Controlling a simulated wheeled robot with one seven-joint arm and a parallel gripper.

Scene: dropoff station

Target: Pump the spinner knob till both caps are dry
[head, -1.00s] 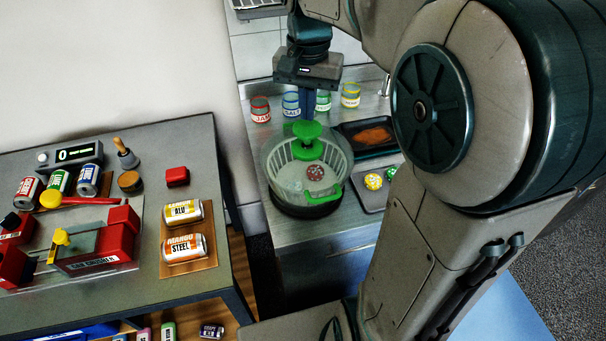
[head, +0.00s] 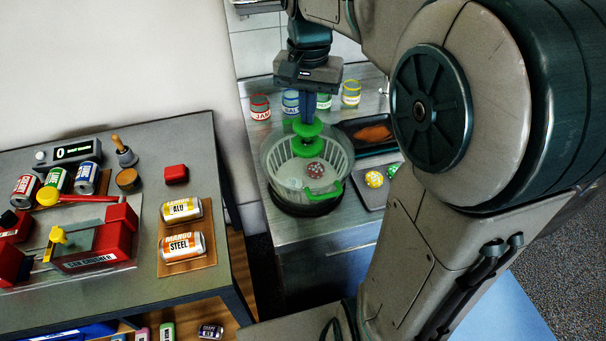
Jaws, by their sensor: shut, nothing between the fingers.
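The spinner (head: 345,165) is a clear round bowl with a white slotted basket on a dark base, standing on the metal counter. Its green knob (head: 300,130) rises from the middle, above a green hub (head: 307,148). A red speckled cap (head: 315,170) lies in the basket. A pale round shape left of it may be a second cap; I cannot tell. My gripper (head: 308,118) is shut, pointing straight down with its fingers at the knob's top. Whether they touch it is unclear. Wetness cannot be seen.
A tray (head: 370,199) right of the spinner holds a yellow cap (head: 374,179) and a green cap (head: 392,171). A black tray (head: 347,130) with orange contents and several jars stand behind. A table with a can crusher (head: 95,255) is at left, across a gap.

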